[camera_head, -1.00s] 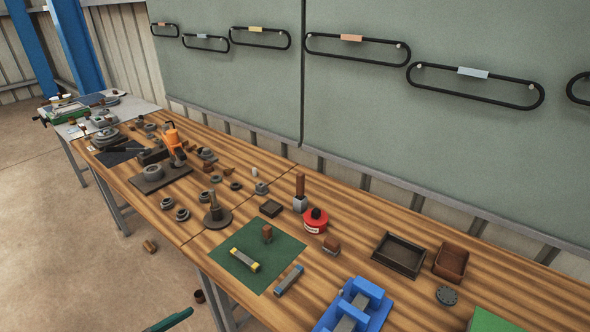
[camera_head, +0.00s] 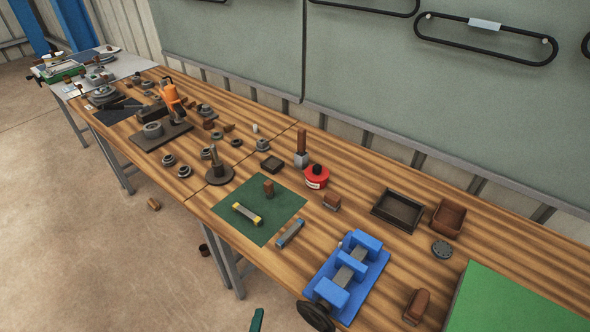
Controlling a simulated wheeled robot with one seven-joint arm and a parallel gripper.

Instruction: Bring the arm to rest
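My gripper is not in view. A narrow dark green piece (camera_head: 257,320) shows at the bottom edge, in front of the bench; it looks like part of my arm, but too little shows to tell its pose. The long wooden workbench (camera_head: 290,148) runs from the upper left to the lower right. No part of an arm shows over the bench top.
On the bench stand a blue vise (camera_head: 333,293) with a black handwheel, a green mat (camera_head: 285,197), a red can (camera_head: 316,177), a dark tray (camera_head: 397,212), a brown box (camera_head: 448,218) and an orange-handled tool (camera_head: 172,100). The floor (camera_head: 90,245) at left is mostly clear.

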